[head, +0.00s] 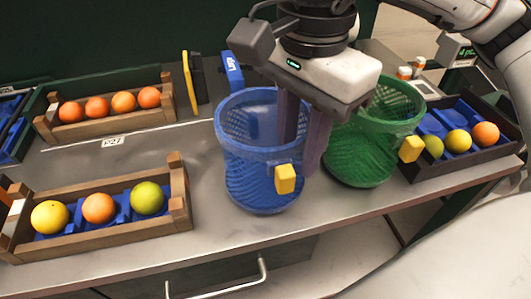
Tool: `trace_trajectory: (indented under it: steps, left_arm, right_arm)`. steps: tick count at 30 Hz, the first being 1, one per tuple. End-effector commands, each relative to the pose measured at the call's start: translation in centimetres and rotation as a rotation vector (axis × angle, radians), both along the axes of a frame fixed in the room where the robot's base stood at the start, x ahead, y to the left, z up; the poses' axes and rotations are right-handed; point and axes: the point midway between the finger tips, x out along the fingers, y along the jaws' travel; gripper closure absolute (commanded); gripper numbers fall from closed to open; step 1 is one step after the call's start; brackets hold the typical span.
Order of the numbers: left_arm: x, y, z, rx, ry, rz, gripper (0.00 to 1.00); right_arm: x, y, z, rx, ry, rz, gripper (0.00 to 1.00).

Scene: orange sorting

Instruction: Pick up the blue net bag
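The blue net bag (250,180) stands upright on the grey counter near the middle, its round mouth open and a yellow tag (286,179) on its front right. My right gripper (304,150) points down at the bag's right rim. One dark finger is over the mouth and the other is at the outer right side, towards the green net bag (362,150). The finger gap is narrow, and I cannot tell whether they grip the rim. My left gripper is not in view.
Wooden crates with oranges and other citrus stand at the back left (160,115) and front left (180,210). A dark crate (492,152) with fruit is at the right. A blue item (232,72) and a yellow-black item (192,78) stand behind the bag.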

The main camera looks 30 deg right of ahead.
Motion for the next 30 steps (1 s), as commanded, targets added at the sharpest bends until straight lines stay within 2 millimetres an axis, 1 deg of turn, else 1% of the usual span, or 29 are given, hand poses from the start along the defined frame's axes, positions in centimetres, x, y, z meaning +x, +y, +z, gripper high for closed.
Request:
trace_trajectory:
  steps: [3, 6, 9, 14, 15, 17, 19, 30]
  left_arm:
    - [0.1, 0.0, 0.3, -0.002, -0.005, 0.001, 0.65]
    - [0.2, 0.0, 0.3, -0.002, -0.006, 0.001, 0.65]
    - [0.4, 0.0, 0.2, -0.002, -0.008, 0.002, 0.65]
    - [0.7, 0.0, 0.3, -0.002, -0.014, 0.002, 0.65]
    - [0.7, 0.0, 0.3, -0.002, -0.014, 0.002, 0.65]
    - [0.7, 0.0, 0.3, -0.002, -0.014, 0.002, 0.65]
    - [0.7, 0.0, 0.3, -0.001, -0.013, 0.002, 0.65]
    - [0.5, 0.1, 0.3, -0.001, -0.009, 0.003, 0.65]
  right_arm:
    - [-0.3, 0.1, -1.9, -0.001, 0.004, -0.001, 0.74]
    - [-0.2, 0.1, -2.9, 0.001, 0.002, -0.002, 0.74]
    - [-0.3, 0.1, -3.2, 0.002, 0.001, -0.001, 0.74]
    - [-0.2, 0.2, -3.2, 0.002, 0.001, -0.001, 0.74]
    - [-0.2, 0.2, -3.2, 0.002, 0.001, -0.001, 0.78]
    - [-0.2, 0.2, -3.2, 0.002, 0.001, -0.001, 0.88]
    - [-0.2, 0.2, -3.2, 0.002, 0.001, -0.001, 1.00]
    - [-0.2, 0.2, -3.0, 0.002, -0.001, -0.001, 1.00]
